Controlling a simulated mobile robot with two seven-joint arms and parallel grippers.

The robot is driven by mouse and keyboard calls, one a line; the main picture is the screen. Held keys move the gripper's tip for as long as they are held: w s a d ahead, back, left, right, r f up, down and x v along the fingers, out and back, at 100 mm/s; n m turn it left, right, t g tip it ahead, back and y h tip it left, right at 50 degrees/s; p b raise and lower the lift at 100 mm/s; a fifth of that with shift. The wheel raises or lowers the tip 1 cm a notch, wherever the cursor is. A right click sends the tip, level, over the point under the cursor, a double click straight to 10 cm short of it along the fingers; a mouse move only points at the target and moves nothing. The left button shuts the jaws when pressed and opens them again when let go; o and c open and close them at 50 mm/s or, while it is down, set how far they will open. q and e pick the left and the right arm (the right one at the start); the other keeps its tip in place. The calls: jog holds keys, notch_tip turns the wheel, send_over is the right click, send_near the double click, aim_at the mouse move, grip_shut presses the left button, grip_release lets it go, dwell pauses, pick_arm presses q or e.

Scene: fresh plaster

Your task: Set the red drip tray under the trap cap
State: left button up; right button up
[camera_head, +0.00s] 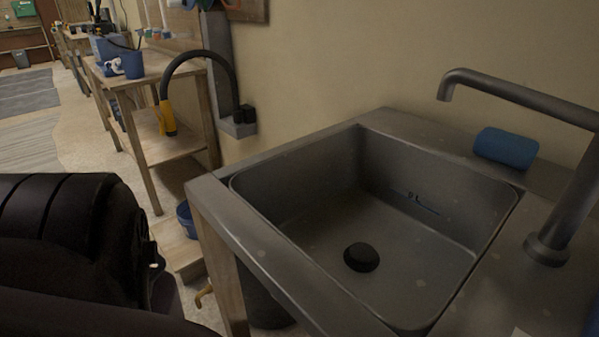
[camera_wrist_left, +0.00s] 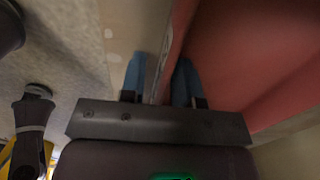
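The red drip tray (camera_wrist_left: 255,55) fills the upper right of the left wrist view, seen very close. My left gripper (camera_wrist_left: 158,80) has two blue fingertips, one on each side of the tray's thin wall, and appears shut on it. The tray does not show in the head view. There, a dark part of my arm covers the lower left, and neither gripper shows. I cannot make out the trap cap in either view. The sink (camera_head: 285,170) shows from above, with a black round drain piece (camera_head: 361,257) in its basin.
Dark fittings (camera_wrist_left: 34,108) stand left of my left gripper. A wooden bench (camera_head: 150,75) is behind. A blue sponge (camera_head: 506,148) and a faucet (camera_head: 520,95) are at the sink's right.

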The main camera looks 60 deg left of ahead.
pick_arm(q)
jog(key=shift+r, duration=0.2)
notch_tip(320, 180, up, 12)
jog(key=p, duration=0.6)
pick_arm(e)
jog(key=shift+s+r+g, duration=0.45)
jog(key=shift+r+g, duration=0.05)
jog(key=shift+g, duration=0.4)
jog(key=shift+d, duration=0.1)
